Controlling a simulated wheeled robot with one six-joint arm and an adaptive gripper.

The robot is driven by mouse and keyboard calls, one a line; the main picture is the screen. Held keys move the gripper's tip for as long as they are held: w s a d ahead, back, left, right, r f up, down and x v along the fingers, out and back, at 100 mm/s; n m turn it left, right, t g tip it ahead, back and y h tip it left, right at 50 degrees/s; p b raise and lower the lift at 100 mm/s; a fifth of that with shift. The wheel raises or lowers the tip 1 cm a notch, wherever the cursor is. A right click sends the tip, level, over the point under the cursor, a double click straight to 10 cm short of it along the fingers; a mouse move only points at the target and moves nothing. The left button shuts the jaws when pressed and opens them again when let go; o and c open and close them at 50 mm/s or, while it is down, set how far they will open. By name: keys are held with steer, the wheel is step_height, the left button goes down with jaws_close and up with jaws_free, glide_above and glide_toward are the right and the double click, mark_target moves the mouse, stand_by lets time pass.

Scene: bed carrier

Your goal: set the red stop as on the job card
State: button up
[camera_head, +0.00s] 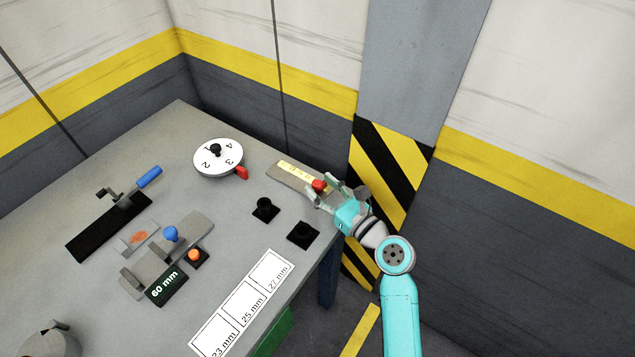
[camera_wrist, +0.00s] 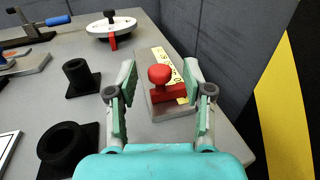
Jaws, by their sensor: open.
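The red stop (camera_wrist: 166,96) is a red block with a round red knob on top. It sits on a grey rail (camera_head: 287,179) with a yellow scale strip (camera_wrist: 165,63), at the right side of the bench. In the head view the red knob (camera_head: 319,185) shows between my fingers. My gripper (camera_head: 333,195) is open; in the wrist view its two fingers (camera_wrist: 158,85) stand apart, left and right of the knob, with gaps on both sides. The scale figures are too small to read. No job card can be made out for sure; a dark plate (camera_head: 166,287) reads "60 mm".
Two black sockets (camera_head: 265,208) (camera_head: 303,232) stand left of my gripper. A clamp with a blue knob (camera_head: 171,234), a blue-handled crank (camera_head: 149,177) and labelled white squares (camera_head: 245,303) occupy the bench.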

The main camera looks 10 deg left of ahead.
steer(key=shift+x, duration=1)
jaws_close()
steer(key=shift+s+a+x, duration=0.15)
steer(key=shift+s+x, duration=0.05)
steer(key=shift+x, duration=0.75)
steer(key=shift+s+a+x, duration=0.1)
steer(key=shift+s+x, duration=0.05)
steer(key=shift+x, duration=0.75)
jaws_free()
